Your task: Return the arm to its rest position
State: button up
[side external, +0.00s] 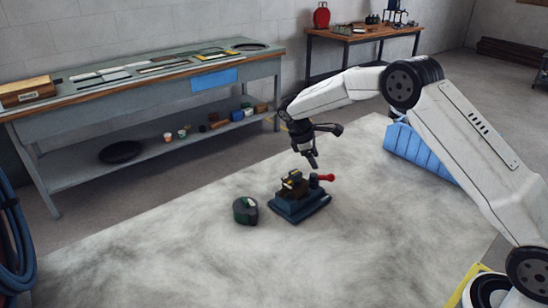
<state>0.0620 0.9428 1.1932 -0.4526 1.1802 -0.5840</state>
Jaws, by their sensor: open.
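My gripper (313,163) hangs in the middle of the side view, pointing down, above and slightly right of a small blue-based device (298,207) with a red-knobbed lever (326,178). There is a gap between the fingertips and the device. The gripper is small here, and I see nothing held in it. My arm reaches in from the right with its elbow raised. A dark green and black rounded object (245,210) stands on the pale work surface (170,265), just left of the device.
A blue ribbed object (418,152) lies behind my arm at the right. A grey workbench (120,95) with tools stands along the wall, and a wooden table (362,36) stands at the back. Blue hoses (14,240) hang at the left edge. The front of the pale surface is clear.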

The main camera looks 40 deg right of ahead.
jog(key=shift+a+r, duration=0.1)
jog(key=shift+r, duration=0.05)
jog(key=shift+r, duration=0.1)
jog(key=s+a+m+t+y, duration=0.1)
jog(key=s+a+m, duration=0.1)
jog(key=s, duration=0.7)
jog(key=s+a+r+m+t+y, duration=0.1)
jog(key=s+a+m+t+y, duration=0.1)
jog(key=s+a, duration=0.3)
jog(key=s+a+r+m+t+y, duration=0.1)
jog(key=s+a+m, duration=0.2)
jog(key=s, duration=1)
jog(key=shift+a+r+m+y, duration=0.2)
jog(key=shift+r+m+y, duration=0.1)
jog(key=shift+m, duration=0.4)
